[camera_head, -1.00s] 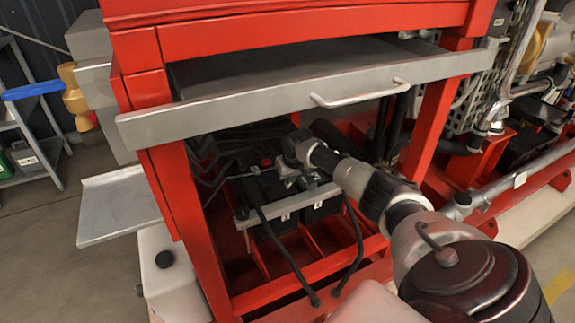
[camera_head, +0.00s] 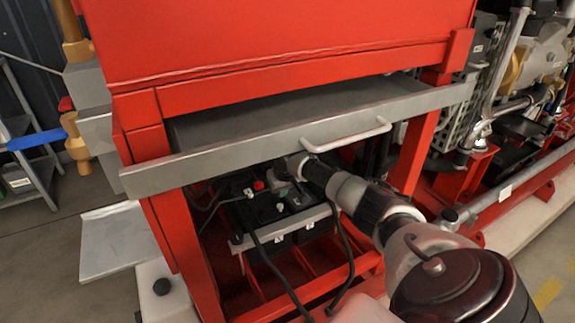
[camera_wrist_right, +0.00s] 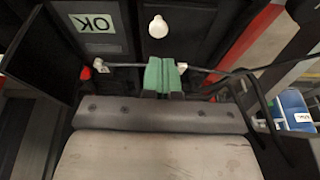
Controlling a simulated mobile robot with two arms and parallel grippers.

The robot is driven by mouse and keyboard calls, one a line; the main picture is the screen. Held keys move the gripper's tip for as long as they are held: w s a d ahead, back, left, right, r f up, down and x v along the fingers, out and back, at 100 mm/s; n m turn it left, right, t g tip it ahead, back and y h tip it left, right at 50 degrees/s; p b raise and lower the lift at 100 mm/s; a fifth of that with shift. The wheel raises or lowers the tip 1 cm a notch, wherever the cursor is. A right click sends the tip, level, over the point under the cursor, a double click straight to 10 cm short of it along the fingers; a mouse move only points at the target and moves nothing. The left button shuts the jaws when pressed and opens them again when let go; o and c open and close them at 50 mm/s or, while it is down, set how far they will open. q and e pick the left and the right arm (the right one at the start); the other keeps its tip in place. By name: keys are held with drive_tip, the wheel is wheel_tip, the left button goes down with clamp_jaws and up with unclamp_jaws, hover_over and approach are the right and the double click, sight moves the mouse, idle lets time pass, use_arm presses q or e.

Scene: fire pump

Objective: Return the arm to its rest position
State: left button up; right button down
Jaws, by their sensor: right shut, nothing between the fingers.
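My right arm (camera_head: 375,210) reaches from the lower right in the head view, under the grey drawer (camera_head: 215,155) and into the red frame. My right gripper (camera_head: 292,203) is low over the black batteries (camera_head: 285,235). In the right wrist view its green fingertips (camera_wrist_right: 163,76) are together with nothing between them. A dark box with an OK label (camera_wrist_right: 92,23) lies beyond them. Whether the gripper touches a battery is unclear. My left gripper is not in view.
The drawer, with its handle (camera_head: 345,136), hangs close above the arm. Red frame posts (camera_head: 415,150) stand on both sides. Black cables (camera_head: 270,265) hang in front of the batteries. A grey shelf (camera_head: 35,180) stands at the left. Open floor lies at the lower right.

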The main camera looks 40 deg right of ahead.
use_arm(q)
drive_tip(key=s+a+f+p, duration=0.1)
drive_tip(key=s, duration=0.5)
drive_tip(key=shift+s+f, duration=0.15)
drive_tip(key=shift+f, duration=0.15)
use_arm(e)
drive_tip(key=v, duration=0.8)
drive_tip(key=shift+s+d+r, duration=0.25)
drive_tip(key=shift+d+r, duration=0.1)
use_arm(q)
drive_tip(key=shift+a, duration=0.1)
